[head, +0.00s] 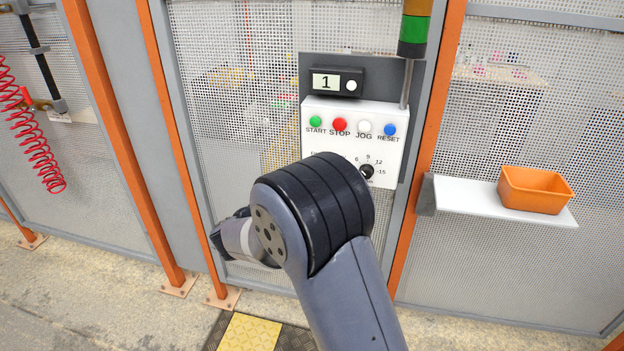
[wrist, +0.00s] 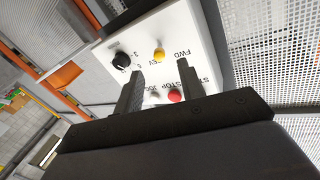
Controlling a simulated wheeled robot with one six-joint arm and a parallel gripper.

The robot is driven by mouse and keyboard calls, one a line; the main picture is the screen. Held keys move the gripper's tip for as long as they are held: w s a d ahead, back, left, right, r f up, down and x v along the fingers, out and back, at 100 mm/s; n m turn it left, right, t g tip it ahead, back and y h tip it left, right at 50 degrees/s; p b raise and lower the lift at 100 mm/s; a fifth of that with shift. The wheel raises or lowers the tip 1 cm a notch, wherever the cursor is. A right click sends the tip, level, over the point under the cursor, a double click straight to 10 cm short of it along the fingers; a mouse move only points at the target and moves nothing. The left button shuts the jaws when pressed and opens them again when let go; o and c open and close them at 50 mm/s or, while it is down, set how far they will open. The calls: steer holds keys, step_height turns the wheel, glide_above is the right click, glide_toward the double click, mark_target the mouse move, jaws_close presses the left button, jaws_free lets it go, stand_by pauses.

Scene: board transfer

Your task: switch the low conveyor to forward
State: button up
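A white control box (head: 312,111) hangs on the mesh fence in the head view, with green, red, white and blue buttons and a black speed dial (head: 367,171). My arm hides its lower left part. In the wrist view the box (wrist: 196,36) appears upside down. A yellow selector knob (wrist: 159,54) sits between the words FWD and REV; which way it points is too small to tell. My gripper (wrist: 160,70) is open and empty, with its two fingers apart and the knob showing between and beyond their tips. I cannot tell the remaining distance; no contact shows.
A display reading 1 (head: 337,83) is above the box, beside a signal tower (head: 414,30). An orange bin (head: 536,190) stands on a white shelf (head: 451,190) at right. Orange posts frame the fence. The red STOP button (wrist: 174,95) lies close to one finger.

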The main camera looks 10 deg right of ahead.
steer(key=shift+v, duration=1.7)
steer(key=shift+d, duration=0.1)
steer(key=p+x, duration=0.1)
steer(key=x, duration=0.9)
steer(key=shift+w+d, duration=0.15)
steer(key=shift+w+d+f, duration=0.1)
steer(key=shift+w+d, duration=0.05)
steer(key=shift+n+y+b, duration=0.3)
steer(key=shift+b, duration=0.1)
steer(key=shift+p, duration=0.3)
